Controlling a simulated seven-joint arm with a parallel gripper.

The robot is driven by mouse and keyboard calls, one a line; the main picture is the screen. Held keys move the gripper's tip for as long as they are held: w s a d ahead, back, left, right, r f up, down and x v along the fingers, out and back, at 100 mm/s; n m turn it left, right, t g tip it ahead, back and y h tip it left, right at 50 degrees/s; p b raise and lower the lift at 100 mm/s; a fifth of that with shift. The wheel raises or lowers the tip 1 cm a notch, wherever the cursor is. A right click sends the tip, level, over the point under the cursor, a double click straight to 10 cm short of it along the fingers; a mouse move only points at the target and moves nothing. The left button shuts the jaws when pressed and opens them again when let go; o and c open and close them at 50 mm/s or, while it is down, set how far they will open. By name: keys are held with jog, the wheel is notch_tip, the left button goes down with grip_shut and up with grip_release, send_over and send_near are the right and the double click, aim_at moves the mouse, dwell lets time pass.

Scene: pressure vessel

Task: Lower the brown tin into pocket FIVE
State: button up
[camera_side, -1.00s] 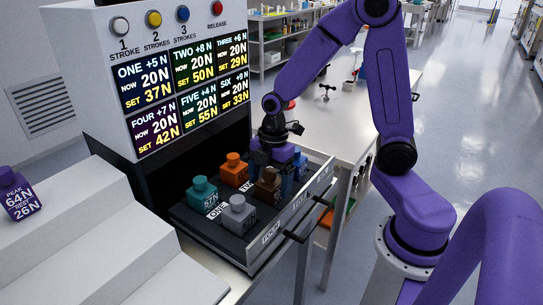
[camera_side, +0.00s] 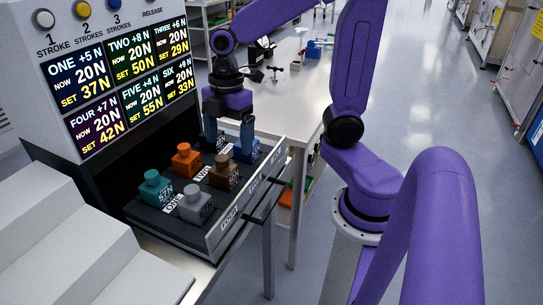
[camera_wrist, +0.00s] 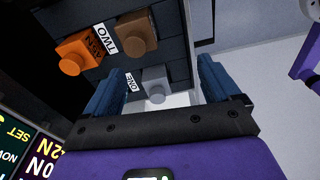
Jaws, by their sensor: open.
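In the wrist view the brown tin (camera_wrist: 137,30) shows at the top, beside the TWO label. My gripper (camera_side: 230,143) is above the far end of the drawer, pointing down, clear of the brown tin. Its blue fingers are apart and empty in the wrist view (camera_wrist: 160,75). The FIVE label is too small to read surely.
The display panel (camera_side: 120,80) rises behind the drawer. White steps (camera_side: 85,245) lie at left; a bench (camera_side: 290,110) is beyond.

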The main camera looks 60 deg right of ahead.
jog(key=s+a+f+m, duration=0.1)
jog(key=s+m, duration=0.1)
jog(key=s, duration=0.5)
jog(key=s+a+f+m, duration=0.1)
jog(key=s+m, duration=0.1)
jog(key=s, duration=0.6)
jog(key=shift+s+a+f+h, duration=0.25)
jog(key=shift+f+h, duration=0.15)
